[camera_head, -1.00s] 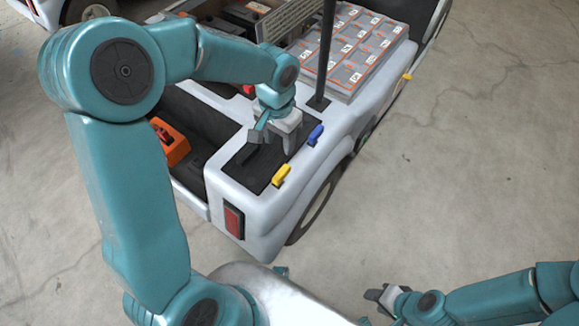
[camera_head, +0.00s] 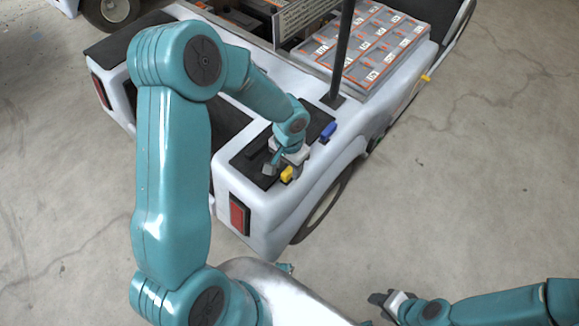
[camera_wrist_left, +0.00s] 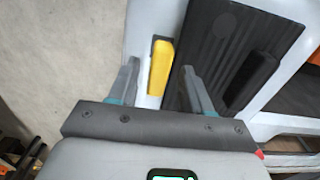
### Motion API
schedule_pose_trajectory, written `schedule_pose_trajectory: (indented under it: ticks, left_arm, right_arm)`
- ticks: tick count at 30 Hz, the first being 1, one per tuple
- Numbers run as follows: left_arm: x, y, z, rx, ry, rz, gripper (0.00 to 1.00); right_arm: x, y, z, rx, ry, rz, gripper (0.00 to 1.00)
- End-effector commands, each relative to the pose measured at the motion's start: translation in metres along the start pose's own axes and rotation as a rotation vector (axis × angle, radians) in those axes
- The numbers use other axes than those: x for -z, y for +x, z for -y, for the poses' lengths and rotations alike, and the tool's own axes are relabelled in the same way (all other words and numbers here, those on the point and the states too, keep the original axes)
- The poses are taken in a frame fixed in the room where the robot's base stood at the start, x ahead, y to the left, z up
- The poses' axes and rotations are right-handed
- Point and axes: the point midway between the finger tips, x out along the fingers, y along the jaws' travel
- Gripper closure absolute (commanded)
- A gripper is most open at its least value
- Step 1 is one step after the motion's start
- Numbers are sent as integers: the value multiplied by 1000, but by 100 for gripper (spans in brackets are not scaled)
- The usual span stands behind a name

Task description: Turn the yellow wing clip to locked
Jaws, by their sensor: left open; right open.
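The yellow wing clip (camera_head: 287,174) sits on the white rim at the rear corner of the cart (camera_head: 265,200). In the wrist view the clip (camera_wrist_left: 161,68) lies lengthwise between the two fingers of my left gripper (camera_wrist_left: 161,78), with a gap on each side. In the head view my left gripper (camera_head: 279,167) points down at the clip and partly hides it. It is open and holds nothing. My right gripper (camera_head: 380,304) is open and empty, low in the picture, well away from the cart. No lock marking is readable.
A blue clip (camera_head: 328,131) sits further along the same rim. A dark post (camera_head: 341,55) and grey battery blocks (camera_head: 372,45) stand beyond. A black ribbed panel (camera_wrist_left: 218,50) with a black handle (camera_wrist_left: 250,78) lies beside the clip. Floor right of the cart is clear.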

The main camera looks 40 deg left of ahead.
Motion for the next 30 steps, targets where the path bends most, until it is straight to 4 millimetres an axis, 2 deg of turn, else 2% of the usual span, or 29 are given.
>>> schedule_pose_trajectory:
  ticks: [3,11,15,16,23,30]
  left_arm:
    - [1,6,0,0,0,0,51]
    - [1,7,0,0,0,0,51]
    - [1,7,0,0,0,0,97]
    - [1,7,0,0,0,0,100]
    - [1,7,0,0,-9,-1,100]
    - [2,10,1,1,-95,-2,100]
  right_arm:
    - [0,1,0,0,0,0,57]
    - [0,1,0,0,0,0,57]
    - [0,1,0,0,0,0,57]
    - [0,1,0,0,0,0,57]
    - [0,3,-1,0,0,0,57]
    - [0,18,-7,0,0,0,57]
